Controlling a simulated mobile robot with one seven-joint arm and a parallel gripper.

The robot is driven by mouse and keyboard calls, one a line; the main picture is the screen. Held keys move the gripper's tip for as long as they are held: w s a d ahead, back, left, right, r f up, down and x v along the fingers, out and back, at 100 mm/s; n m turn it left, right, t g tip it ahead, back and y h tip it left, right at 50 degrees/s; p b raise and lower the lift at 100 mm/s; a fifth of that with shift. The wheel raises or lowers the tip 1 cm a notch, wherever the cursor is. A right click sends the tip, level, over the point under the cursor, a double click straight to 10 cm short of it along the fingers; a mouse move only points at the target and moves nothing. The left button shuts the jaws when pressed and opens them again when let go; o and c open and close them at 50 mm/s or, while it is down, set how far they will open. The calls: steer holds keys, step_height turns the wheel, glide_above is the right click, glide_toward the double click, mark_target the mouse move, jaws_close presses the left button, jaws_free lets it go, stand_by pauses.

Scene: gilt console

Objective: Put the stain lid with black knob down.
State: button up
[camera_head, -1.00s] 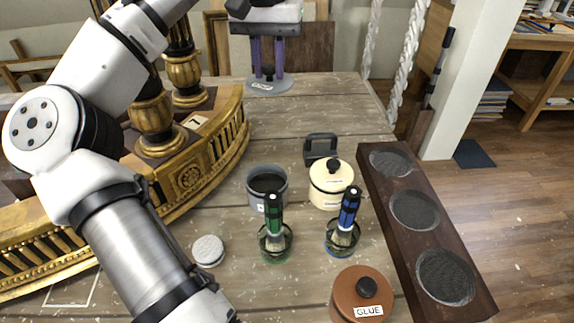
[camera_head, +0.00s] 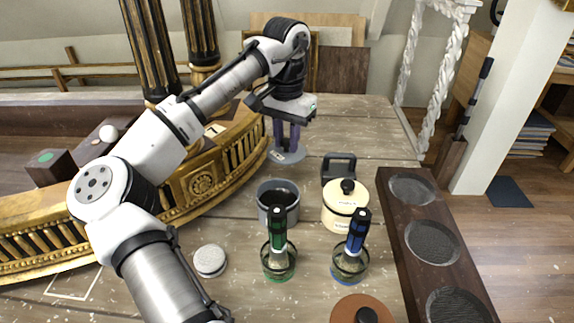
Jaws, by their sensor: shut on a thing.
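My gripper (camera_head: 287,134) has two purple fingers pointing down, shut on the stain lid (camera_head: 290,157), a flat grey disc with a small white label. The lid's knob is hidden between the fingers. The lid is behind the open grey pot (camera_head: 265,208), apart from it; whether it touches the table or hangs just above it I cannot tell. The grey pot has no lid on it and is dark inside.
A cream pot (camera_head: 338,219) with a black-knobbed lid stands right of the grey pot, a black handled object (camera_head: 338,160) behind it. Green (camera_head: 278,228) and blue (camera_head: 358,232) brushes stand in jars in front. A gilt console (camera_head: 203,183) is left; a dark three-recess board (camera_head: 408,208) is right.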

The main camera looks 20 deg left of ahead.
mark_target(287, 178)
step_height(287, 178, down, 7)
steer(key=shift+f, duration=0.2)
steer(key=shift+f, duration=0.1)
steer(key=o, duration=1)
steer(key=shift+c, duration=0.2)
step_height(287, 178, up, 12)
steer(key=shift+r, duration=0.15)
